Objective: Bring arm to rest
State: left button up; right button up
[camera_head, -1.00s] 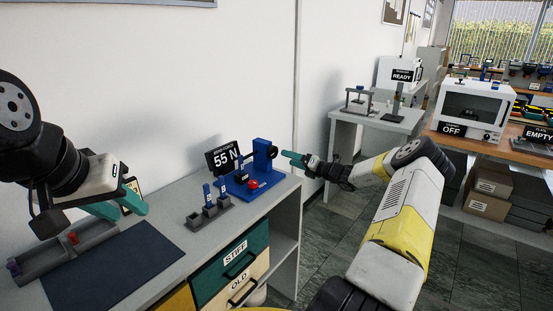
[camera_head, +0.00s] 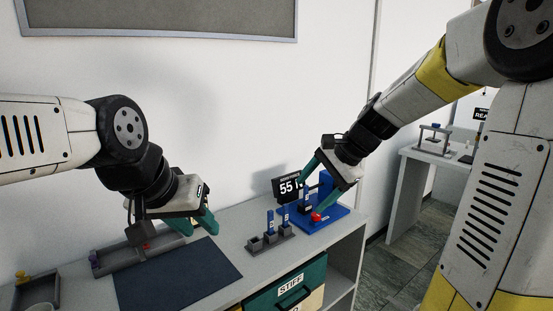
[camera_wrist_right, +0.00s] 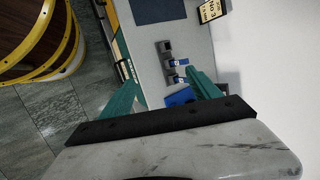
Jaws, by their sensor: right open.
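My right arm comes in from the upper right in the head view. Its gripper (camera_head: 328,180) has green fingers spread open, pointing down over the blue press (camera_head: 328,216) with its red knob (camera_head: 316,217). In the right wrist view the fingers (camera_wrist_right: 163,97) are apart and nothing is between their tips. My left gripper (camera_head: 207,222) hangs above the grey tray (camera_head: 120,257) and dark mat (camera_head: 190,275); its green fingers look slightly apart, but whether it is open is unclear.
A grey rack (camera_head: 271,241) holds blue pieces beside the press. A black display (camera_head: 286,187) reading 55 stands behind. Drawers, one labelled STIFF (camera_head: 290,288), are under the bench. A side table (camera_head: 420,157) stands at right. The mat is bare.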

jog(key=s+d+r+n+t+h, duration=0.1)
jog(key=s+d+n, duration=0.1)
jog(key=s+n, duration=0.3)
jog(key=s+d+r+n+t+h, duration=0.1)
jog(key=s+n, duration=0.5)
jog(key=s, duration=0.8)
jog(key=shift+d+r+t+h, duration=0.35)
jog(key=shift+d+h, duration=0.45)
jog(key=shift+d, duration=0.15)
dwell(0.3)
